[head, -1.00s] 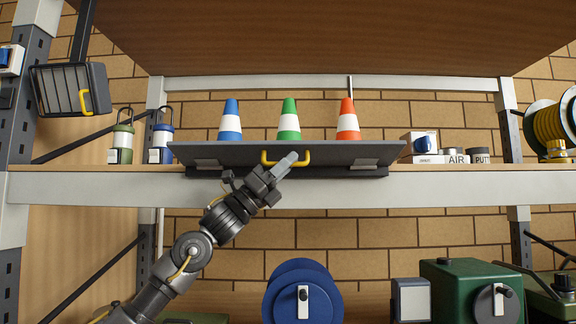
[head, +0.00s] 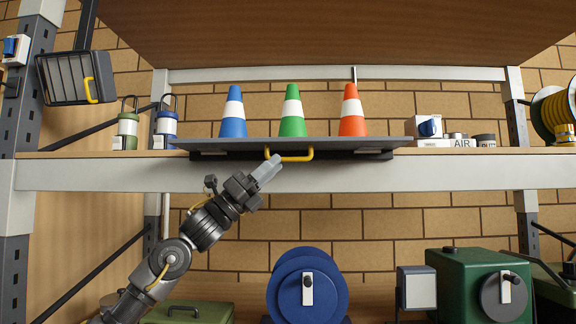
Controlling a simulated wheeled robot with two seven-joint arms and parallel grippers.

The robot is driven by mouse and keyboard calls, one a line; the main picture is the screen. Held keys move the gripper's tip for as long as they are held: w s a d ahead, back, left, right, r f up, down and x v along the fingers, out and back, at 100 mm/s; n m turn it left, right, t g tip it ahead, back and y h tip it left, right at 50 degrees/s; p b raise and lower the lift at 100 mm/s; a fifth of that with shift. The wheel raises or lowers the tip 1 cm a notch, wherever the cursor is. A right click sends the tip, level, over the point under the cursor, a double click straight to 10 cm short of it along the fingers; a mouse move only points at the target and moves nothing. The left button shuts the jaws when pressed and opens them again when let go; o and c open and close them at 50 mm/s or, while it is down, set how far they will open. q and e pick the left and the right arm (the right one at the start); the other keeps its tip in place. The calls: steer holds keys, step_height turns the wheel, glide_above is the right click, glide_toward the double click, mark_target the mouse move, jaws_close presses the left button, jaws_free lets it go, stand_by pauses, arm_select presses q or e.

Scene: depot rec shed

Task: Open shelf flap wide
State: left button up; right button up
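The shelf flap (head: 350,144) is a wide dark grey panel at the front of the upper shelf. It leans out towards me, close to level, so I see its front edge and a thin strip of its face. Its yellow handle (head: 297,158) hangs below that edge. My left gripper (head: 274,162) comes up from the lower left, its pale fingertips at the handle's left end. The fingers overlap in this view; I cannot tell whether they are closed or touch the handle. My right gripper is not in view.
Lanterns (head: 127,130) stand left; a white box (head: 424,128) and tins stand right. A blue reel (head: 325,285) and green machine (head: 465,285) sit below.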

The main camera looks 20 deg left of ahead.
arm_select(q)
steer(key=v, duration=0.2)
steer(key=b+v, duration=0.1)
steer(key=v, duration=0.1)
steer(key=shift+s+r, duration=0.2)
steer(key=shift+s, duration=0.1)
